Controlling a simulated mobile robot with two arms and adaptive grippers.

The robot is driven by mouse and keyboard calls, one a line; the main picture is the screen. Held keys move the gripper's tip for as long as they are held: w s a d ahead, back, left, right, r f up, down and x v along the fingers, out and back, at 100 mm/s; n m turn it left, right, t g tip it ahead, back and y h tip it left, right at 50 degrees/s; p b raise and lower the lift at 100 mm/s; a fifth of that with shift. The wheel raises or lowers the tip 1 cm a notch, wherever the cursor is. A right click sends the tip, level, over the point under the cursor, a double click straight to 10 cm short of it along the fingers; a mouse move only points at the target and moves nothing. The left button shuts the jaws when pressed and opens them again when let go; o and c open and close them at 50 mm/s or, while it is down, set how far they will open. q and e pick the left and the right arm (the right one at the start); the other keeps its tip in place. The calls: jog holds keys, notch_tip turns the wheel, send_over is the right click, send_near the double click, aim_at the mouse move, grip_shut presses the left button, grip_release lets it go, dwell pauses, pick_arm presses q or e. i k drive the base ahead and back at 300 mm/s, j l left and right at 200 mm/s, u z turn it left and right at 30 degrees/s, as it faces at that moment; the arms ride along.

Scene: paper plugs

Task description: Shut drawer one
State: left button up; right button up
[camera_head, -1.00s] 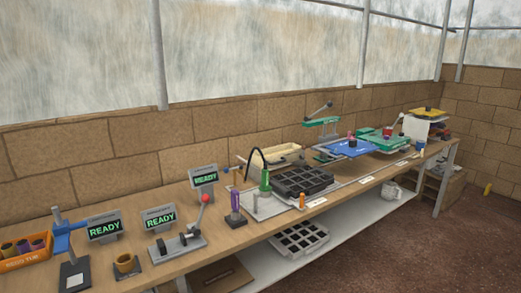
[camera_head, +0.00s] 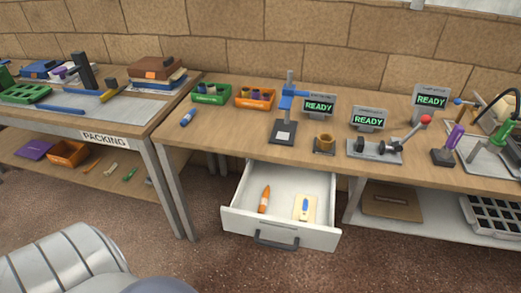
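A white drawer (camera_head: 240,215) under the left end of the long wooden bench is pulled open. Its dark handle (camera_head: 276,243) is on the front face. An orange marker-like item (camera_head: 264,199) and a cream pad with a blue item (camera_head: 304,208) lie inside it. No number label is readable on the drawer. Neither of my grippers is in view. Rounded pale grey parts at the bottom left appear to be mine.
The bench top (camera_head: 225,125) holds a green bin (camera_head: 211,96), an orange bin (camera_head: 255,100), a blue-armed stand (camera_head: 285,120) and several READY displays. A packing table (camera_head: 105,142) stands to the left. The brown floor before the drawer is clear.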

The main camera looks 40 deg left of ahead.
aim_at(276, 225)
jog(key=u, duration=0.95)
